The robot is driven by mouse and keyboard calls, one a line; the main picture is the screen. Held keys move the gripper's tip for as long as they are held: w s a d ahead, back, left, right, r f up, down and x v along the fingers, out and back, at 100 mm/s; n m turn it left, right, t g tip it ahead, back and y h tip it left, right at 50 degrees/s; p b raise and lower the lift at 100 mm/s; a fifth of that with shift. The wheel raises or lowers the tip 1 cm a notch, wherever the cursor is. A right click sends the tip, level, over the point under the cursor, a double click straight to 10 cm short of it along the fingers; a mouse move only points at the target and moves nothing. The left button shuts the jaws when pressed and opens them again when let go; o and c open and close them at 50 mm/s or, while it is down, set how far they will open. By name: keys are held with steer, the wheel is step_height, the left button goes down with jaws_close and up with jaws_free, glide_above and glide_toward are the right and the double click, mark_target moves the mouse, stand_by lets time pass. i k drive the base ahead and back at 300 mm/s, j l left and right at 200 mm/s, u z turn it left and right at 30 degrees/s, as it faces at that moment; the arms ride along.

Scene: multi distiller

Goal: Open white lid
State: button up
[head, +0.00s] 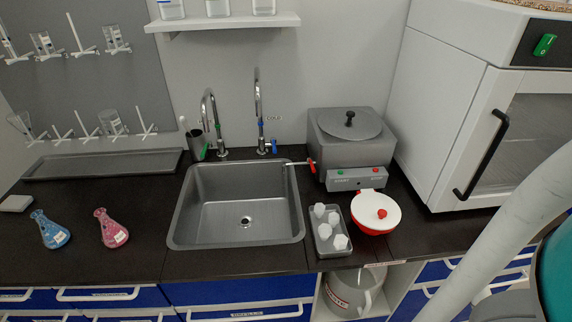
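A white round lid (364,206) with a red knob sits on a red pot (372,231) on the dark counter, right of the sink. The lid looks seated on the pot, with the red rim showing along its front edge. Nothing touches the lid. My gripper is not in view; a pale link of my arm crosses the lower right of the head view.
A grey tray of white pieces (325,249) stands close left of the pot. A grey distiller (335,147) stands behind it, and a white oven (444,125) to the right. The sink (188,237) and two flasks, blue (52,233) and pink (113,233), are left.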

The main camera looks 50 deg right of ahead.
mark_target(374, 210)
steer(key=l+z, duration=0.1)
steer(key=z, duration=0.3)
steer(key=l+z, duration=0.1)
steer(key=z, duration=0.25)
steer(key=l+z, duration=0.1)
steer(key=z, duration=0.3)
steer(key=k+j+z, duration=0.2)
steer(key=i+j, duration=0.1)
